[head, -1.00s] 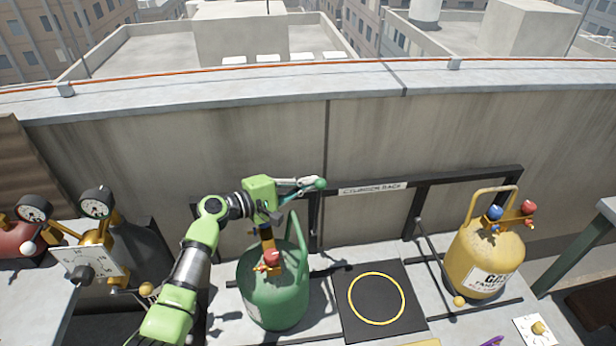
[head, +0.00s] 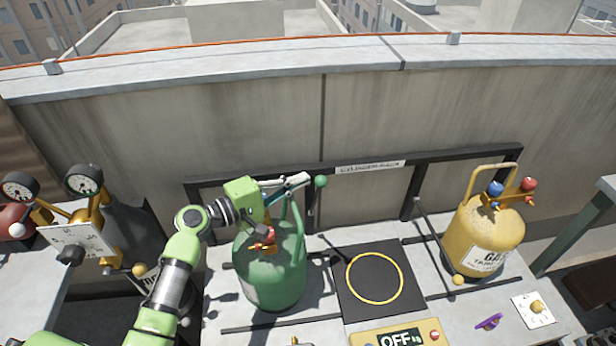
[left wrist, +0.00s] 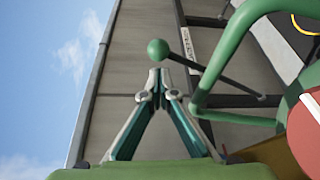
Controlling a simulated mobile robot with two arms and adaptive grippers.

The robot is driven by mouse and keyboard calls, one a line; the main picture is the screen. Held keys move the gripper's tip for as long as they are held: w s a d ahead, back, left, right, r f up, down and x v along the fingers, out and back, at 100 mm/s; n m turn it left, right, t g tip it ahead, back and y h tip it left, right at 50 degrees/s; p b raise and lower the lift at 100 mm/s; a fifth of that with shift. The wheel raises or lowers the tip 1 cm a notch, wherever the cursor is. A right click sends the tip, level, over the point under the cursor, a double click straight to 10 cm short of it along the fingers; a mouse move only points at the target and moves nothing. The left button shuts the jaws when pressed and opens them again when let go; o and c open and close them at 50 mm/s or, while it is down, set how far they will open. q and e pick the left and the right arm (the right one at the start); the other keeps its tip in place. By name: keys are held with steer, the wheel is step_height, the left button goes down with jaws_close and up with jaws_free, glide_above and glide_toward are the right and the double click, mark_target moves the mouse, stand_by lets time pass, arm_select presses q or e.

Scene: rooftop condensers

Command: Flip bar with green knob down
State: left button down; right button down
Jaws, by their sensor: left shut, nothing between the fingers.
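The green knob (head: 320,181) tops a dark bar beside the green cylinder (head: 275,265), at the rack. The bar stands raised and seems to lean toward me. My left gripper (head: 307,178) is shut and empty, with its fingertips right at the knob, on its left. In the left wrist view the knob (left wrist: 158,49) sits just past the closed fingertips (left wrist: 160,74), and the bar (left wrist: 225,80) runs from it down to the right. I cannot tell whether the fingertips touch the knob. My right gripper is out of view.
A bar with a yellow knob (head: 458,280) lies lowered beside the yellow cylinder (head: 486,245). A black scale plate (head: 405,308) with a yellow ring lies between the cylinders. A gauge manifold (head: 80,240) stands left, near my arm. The wall (head: 240,130) is behind.

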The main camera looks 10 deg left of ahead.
arm_select(q)
steer(key=v, duration=0.9)
